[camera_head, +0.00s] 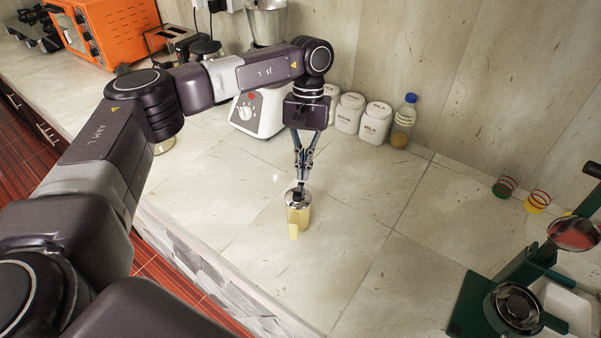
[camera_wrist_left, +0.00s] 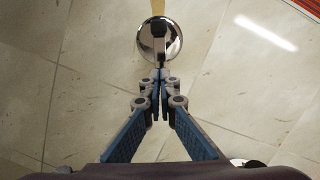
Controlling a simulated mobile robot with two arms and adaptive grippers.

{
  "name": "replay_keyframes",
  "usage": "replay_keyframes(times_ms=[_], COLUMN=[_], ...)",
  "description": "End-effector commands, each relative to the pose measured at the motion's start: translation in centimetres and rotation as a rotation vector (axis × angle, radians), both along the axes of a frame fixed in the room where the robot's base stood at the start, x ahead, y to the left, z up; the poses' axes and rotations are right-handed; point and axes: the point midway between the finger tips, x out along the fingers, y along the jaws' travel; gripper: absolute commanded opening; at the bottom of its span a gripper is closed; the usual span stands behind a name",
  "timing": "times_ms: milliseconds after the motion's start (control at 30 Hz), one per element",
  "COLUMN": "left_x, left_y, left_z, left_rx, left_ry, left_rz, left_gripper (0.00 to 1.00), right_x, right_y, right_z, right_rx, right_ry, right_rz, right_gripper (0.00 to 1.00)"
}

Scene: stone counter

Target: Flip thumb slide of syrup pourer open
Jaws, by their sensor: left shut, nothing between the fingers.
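The syrup pourer (camera_head: 299,215) stands upright on the stone counter. It has a yellowish body and a shiny metal top with a dark piece on it. My left gripper (camera_head: 300,184) points down from above, shut and empty, with its tips at or just over the pourer's top. In the left wrist view the round chrome top (camera_wrist_left: 173,45) lies just beyond the closed fingertips (camera_wrist_left: 160,72). The dark thumb slide (camera_wrist_left: 158,28) shows on it; whether the tips touch it I cannot tell. My right gripper is not in view.
White canisters (camera_head: 376,124) and a bottle with a blue cap (camera_head: 403,122) stand by the wall behind. A white blender base (camera_head: 259,113) is at back left. A green machine (camera_head: 478,304) stands at front right. The counter around the pourer is clear.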

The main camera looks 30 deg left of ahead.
Motion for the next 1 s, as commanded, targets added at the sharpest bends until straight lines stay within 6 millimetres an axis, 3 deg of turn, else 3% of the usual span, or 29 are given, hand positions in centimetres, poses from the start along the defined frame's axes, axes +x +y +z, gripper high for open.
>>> replay_keyframes(times_ms=[33, 400, 800, 1000], left_x=[-0.6, -3.5, -3.7, -4.4], left_y=[-0.2, -1.1, -1.1, -1.4], left_z=[0.7, 0.4, 0.3, -0.1], left_rx=[-0.001, -0.001, -0.002, -0.003], left_ry=[-0.001, 0.001, -0.001, -0.001], left_rz=[-0.004, -0.001, 0.000, -0.002], left_gripper=[0.00, 0.00, 0.00, 0.00], right_x=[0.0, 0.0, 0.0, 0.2], right_y=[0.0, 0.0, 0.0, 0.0], right_z=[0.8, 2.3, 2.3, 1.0], right_rx=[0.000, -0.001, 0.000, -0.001], right_ry=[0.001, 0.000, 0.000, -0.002], right_rz=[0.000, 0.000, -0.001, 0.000], right_gripper=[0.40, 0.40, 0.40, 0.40])
